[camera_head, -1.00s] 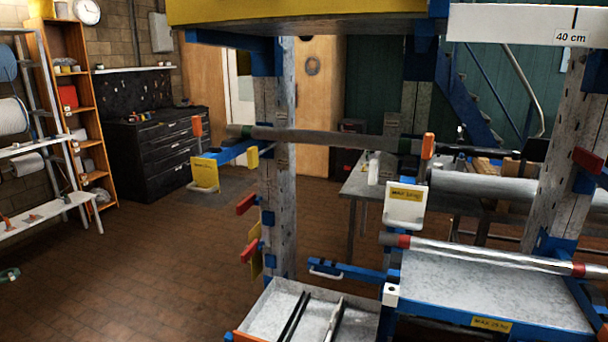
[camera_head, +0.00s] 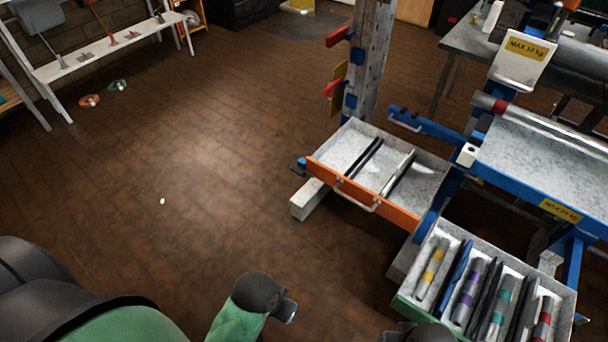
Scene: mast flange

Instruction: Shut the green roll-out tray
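The green roll-out tray (camera_head: 402,305) is pulled out at the lower right of the head view, below the blue rack. Only part of its green front edge shows, at its near left corner; the rest is cut by the frame and by a dark part of mine. It holds several grey rods with yellow, purple, teal and red bands, between dark dividers. No fingertips of either gripper can be made out.
An orange-fronted tray (camera_head: 368,190) with a metal handle is also out, left of and behind the green tray. A grey shelf (camera_head: 535,160) on blue rails stands at the right. A pale block (camera_head: 310,199) lies by the orange tray.

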